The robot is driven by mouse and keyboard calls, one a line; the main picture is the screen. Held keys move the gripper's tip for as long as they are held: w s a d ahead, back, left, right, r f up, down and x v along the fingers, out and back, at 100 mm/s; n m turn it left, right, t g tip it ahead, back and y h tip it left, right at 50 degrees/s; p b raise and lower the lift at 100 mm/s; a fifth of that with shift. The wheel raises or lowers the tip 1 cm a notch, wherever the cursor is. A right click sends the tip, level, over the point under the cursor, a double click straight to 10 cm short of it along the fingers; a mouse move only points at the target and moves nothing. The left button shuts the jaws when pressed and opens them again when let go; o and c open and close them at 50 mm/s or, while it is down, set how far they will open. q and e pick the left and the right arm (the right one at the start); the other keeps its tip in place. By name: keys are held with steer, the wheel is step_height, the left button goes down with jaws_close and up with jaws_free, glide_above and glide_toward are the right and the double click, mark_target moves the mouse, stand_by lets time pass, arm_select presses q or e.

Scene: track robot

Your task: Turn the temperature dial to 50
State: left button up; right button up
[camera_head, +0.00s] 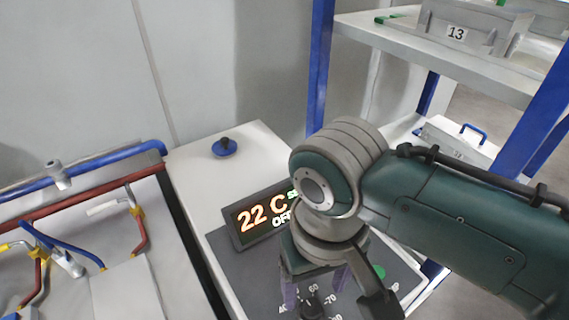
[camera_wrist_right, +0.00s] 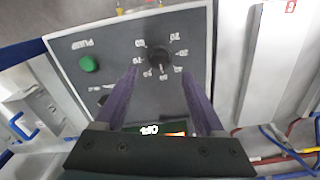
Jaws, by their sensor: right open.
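The temperature dial (camera_wrist_right: 160,58) is a black knob on a dark grey panel, ringed by white numbers that appear upside down in the right wrist view. In the head view the dial (camera_head: 312,301) is partly hidden below my right gripper (camera_head: 315,288). That gripper, also in the wrist view (camera_wrist_right: 160,73), is open. Its two purple fingers point toward the panel, one on each side of the dial, with nothing between them clearly touching it. The dial's exact pointer setting is too small to tell. The display (camera_head: 262,216) reads 22 C and OFF, partly covered by my arm. My left gripper is not in view.
A green button (camera_wrist_right: 89,64) is on the panel beside the dial. A blue-based knob (camera_head: 224,147) sits on the white bench top. Blue and red pipes (camera_head: 95,205) run at the left. A blue-posted shelf (camera_head: 450,55) with grey bins stands at the right.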

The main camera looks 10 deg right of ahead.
mark_target(312, 308)
step_height(312, 308, up, 4)
stand_by(0.5)
